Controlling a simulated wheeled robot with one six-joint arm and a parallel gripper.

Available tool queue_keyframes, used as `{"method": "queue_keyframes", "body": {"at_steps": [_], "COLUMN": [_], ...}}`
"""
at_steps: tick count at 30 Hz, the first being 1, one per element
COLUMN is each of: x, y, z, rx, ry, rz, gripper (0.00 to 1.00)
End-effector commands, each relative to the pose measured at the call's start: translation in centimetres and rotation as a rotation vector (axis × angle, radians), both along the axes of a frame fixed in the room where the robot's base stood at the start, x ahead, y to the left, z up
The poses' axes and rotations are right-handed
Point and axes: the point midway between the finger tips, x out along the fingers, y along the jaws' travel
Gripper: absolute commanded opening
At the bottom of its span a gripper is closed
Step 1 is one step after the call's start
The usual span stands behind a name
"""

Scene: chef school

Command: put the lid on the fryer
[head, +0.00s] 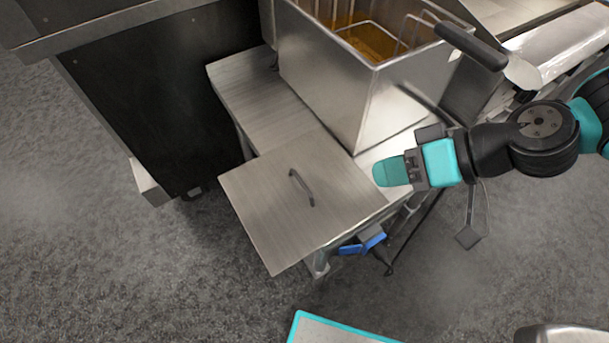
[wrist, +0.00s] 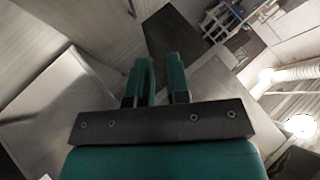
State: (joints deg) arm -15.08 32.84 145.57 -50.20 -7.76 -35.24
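The lid (head: 260,218) is a flat, square steel plate with a dark bar handle (head: 302,187). It lies flat on the front end of the low steel stand, overhanging the edge. The fryer (head: 318,88) is an open-topped steel box behind it, with brown oil and a wire basket inside. My gripper (head: 382,172) is to the right of the lid, apart from the handle and in front of the fryer. In the wrist view my gripper (wrist: 161,68) has a gap between its teal fingers and nothing in it.
The steel stand (head: 247,88) carries the fryer. A black-sided cabinet (head: 150,100) stands to the left. A black basket handle (head: 470,45) sticks out over the fryer's right side. Bare grey floor (head: 90,260) is open at the lower left.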

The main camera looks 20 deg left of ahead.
Motion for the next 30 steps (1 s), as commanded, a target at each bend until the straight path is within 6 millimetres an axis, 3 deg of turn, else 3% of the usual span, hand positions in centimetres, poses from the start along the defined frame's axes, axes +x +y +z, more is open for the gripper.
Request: {"method": "queue_keyframes", "body": {"at_steps": [4, 12, 30], "x": [0.6, 1.1, 1.7], "y": [0.8, 0.4, 2.8], "z": [-2.0, -5.4, -8.3], "rx": [0.059, 0.053, 0.053], "ry": [-0.006, -0.039, -0.051], "rz": [-0.101, -0.224, -0.228], "gripper": [0.17, 0.17, 0.17]}}
